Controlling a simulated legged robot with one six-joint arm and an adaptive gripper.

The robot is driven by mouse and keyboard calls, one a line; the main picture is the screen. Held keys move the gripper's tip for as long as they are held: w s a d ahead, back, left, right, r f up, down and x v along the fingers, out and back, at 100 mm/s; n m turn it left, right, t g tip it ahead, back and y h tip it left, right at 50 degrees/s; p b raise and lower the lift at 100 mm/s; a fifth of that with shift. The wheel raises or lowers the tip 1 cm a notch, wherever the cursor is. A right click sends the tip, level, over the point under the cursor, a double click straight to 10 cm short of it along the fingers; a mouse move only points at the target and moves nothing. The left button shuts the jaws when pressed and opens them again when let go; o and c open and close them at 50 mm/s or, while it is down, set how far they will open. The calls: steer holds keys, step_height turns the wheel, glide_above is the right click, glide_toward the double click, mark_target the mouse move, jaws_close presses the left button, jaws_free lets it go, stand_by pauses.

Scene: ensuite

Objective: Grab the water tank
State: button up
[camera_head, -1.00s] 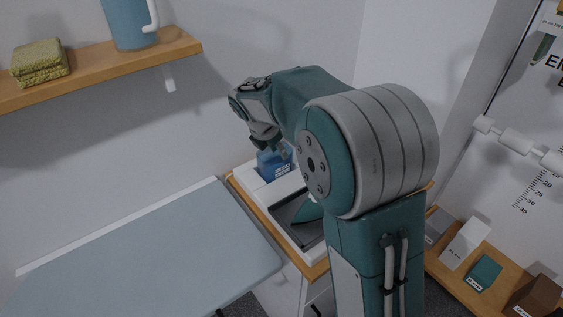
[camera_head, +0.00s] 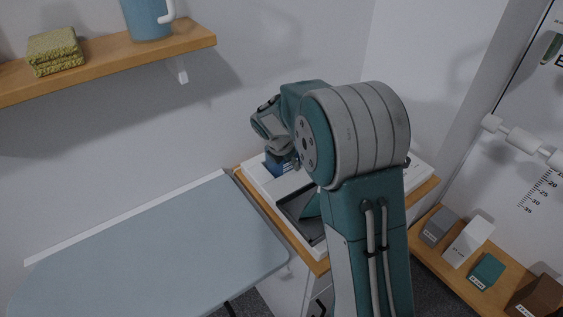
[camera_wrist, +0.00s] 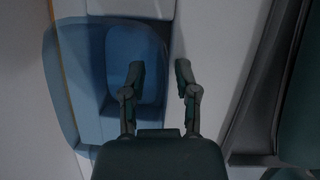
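The water tank appears as a translucent blue container (camera_wrist: 80,75) in the wrist view, on the left and centre. In the head view it is a small blue patch (camera_head: 272,165) in the white unit on the wooden-topped cabinet, mostly hidden behind my arm. My gripper (camera_wrist: 158,78) is open, with a clear gap between its fingers. In the wrist view the left finger overlaps the tank's inner blue part and the right finger lies just past its right edge. I cannot tell whether either finger touches it. In the head view my gripper (camera_head: 283,155) is right over the tank.
The white unit (camera_head: 259,181) has a dark recess (camera_head: 298,203) in front of the tank. A pale blue board (camera_head: 150,250) fills the left front. A wooden shelf (camera_head: 105,62) with a blue jug (camera_head: 146,18) hangs above. Several boxes (camera_head: 487,270) stand on a low shelf at right.

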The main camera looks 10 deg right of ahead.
jaws_close()
steer(key=shift+d, duration=0.2)
